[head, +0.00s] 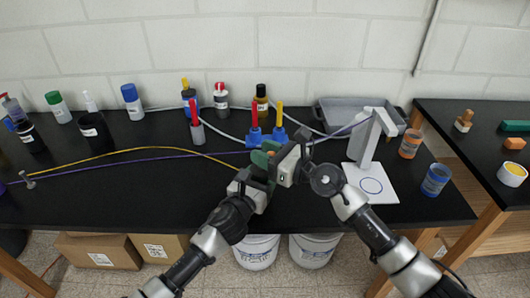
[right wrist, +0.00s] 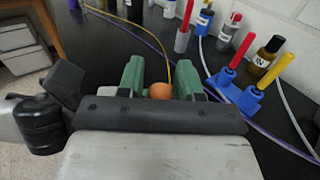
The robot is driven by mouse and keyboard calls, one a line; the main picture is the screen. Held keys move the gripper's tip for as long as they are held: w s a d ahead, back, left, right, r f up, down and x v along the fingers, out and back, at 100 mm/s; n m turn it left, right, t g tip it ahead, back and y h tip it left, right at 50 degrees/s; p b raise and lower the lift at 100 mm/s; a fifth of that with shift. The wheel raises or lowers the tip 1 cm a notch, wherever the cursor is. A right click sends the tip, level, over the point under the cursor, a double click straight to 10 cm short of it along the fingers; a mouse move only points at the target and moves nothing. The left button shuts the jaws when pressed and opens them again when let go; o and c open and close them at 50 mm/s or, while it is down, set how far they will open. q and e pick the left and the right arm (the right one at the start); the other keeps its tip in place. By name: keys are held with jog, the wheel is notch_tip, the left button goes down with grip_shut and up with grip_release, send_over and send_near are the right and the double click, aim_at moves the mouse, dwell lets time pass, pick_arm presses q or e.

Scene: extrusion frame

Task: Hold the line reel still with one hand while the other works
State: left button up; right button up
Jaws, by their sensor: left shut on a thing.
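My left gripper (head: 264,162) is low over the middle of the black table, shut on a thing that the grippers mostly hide. My right gripper (head: 283,158) is close beside it. In the right wrist view, the green fingers of my right gripper (right wrist: 160,78) stand apart. A small round orange thing (right wrist: 160,90) shows between them; I cannot tell whether they touch it. It may be part of the line reel, whose shape is hidden. A yellow line (head: 135,152) runs from a metal peg (head: 29,180) at the left towards the grippers; it also shows in the right wrist view (right wrist: 140,29).
Just behind the grippers stand blue holders (head: 255,138) with red and yellow sticks. A purple cable (head: 120,161) crosses the table. Several bottles stand along the back. A grey tray (head: 335,113), a white stand (head: 364,145) and a circle-marked card (head: 372,187) are at right.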

grip_shut()
jog(key=shift+f+n+g, duration=0.1)
jog(key=shift+n+g, duration=0.2)
jog(key=shift+g, duration=0.3)
jog(key=shift+n+g+y, duration=0.3)
jog(key=shift+y, duration=0.1)
jog(key=n+g, duration=0.1)
jog(key=g+y, duration=0.1)
jog(key=n+g, duration=0.1)
jog(key=shift+w+d+n+g+y, duration=0.25)
jog(key=shift+d+n+g+y, duration=0.05)
jog(key=shift+y, duration=0.1)
jog(key=shift+w+d+n+g+y, duration=0.15)
jog(key=shift+n+g, duration=0.85)
jog(key=shift+g, duration=0.55)
jog(key=shift+w+n+g+y, duration=0.15)
jog(key=shift+n+g, duration=0.85)
jog(key=shift+g, duration=0.55)
jog(key=shift+s, duration=0.1)
jog(key=shift+o, duration=1.4)
grip_release()
